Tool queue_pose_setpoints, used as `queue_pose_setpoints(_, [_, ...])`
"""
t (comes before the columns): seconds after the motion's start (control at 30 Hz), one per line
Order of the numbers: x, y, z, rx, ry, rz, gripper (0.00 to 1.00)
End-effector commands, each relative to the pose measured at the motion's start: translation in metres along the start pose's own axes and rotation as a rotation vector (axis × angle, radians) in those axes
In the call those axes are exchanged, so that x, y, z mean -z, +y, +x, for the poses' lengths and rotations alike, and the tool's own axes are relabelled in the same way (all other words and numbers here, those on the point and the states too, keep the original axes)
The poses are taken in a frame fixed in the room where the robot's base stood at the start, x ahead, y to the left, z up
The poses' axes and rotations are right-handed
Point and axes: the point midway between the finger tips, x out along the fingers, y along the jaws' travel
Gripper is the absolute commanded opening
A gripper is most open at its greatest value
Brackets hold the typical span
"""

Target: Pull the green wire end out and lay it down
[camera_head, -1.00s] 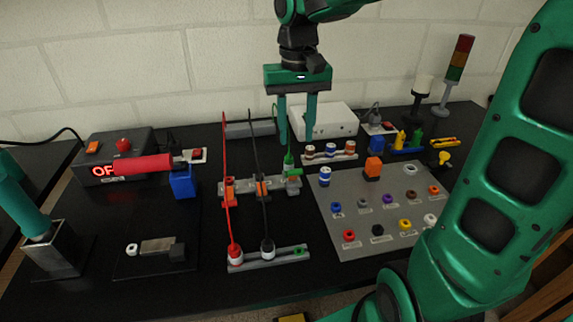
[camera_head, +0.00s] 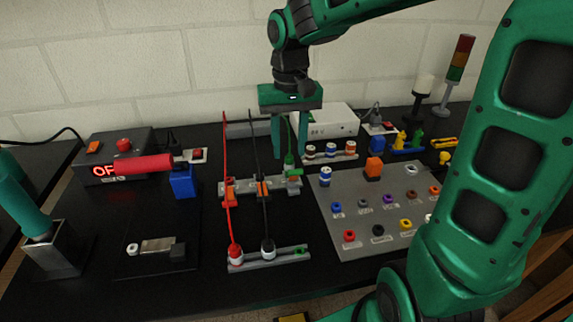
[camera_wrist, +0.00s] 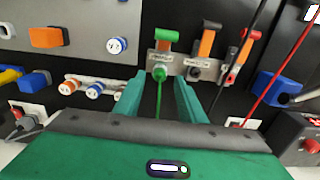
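The green wire end (camera_head: 289,161) stands upright in the right-hand slot of the grey terminal block (camera_head: 246,189), beside a green lever (camera_head: 294,173). In the wrist view the green wire end (camera_wrist: 159,73) sits in its terminal, and the green wire (camera_wrist: 159,100) runs from it toward my gripper. My gripper (camera_head: 290,156) is above the block, pointing down, with its fingers apart on either side of the wire. In the wrist view my gripper (camera_wrist: 158,88) is open, and neither finger visibly touches the wire. The wire's far end is hidden.
Red (camera_head: 226,170) and black (camera_head: 256,170) wires rise close to the left of my gripper, from the front rail (camera_head: 282,257). A grey panel (camera_head: 335,215) with coloured sockets lies to the right. A white box (camera_head: 335,120) stands behind.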

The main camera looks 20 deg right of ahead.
Motion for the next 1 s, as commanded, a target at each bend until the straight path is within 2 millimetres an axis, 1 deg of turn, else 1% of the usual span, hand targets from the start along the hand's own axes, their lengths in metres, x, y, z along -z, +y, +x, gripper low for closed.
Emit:
queue_pose_setpoints(0.03, [-0.001, 0.000, 0.007, -0.001, -0.003, 0.000, 0.37])
queue_pose_setpoints(0.2, [-0.001, 0.000, 0.027, -0.001, -0.002, -0.001, 0.37])
queue_pose_setpoints(0.4, [0.000, 0.000, 0.040, 0.000, 0.000, -0.001, 0.37])
queue_pose_setpoints(0.57, [0.000, 0.000, 0.044, 0.000, -0.001, 0.000, 0.37])
queue_pose_setpoints(1.0, [0.000, 0.000, 0.044, 0.000, 0.000, 0.000, 0.37])
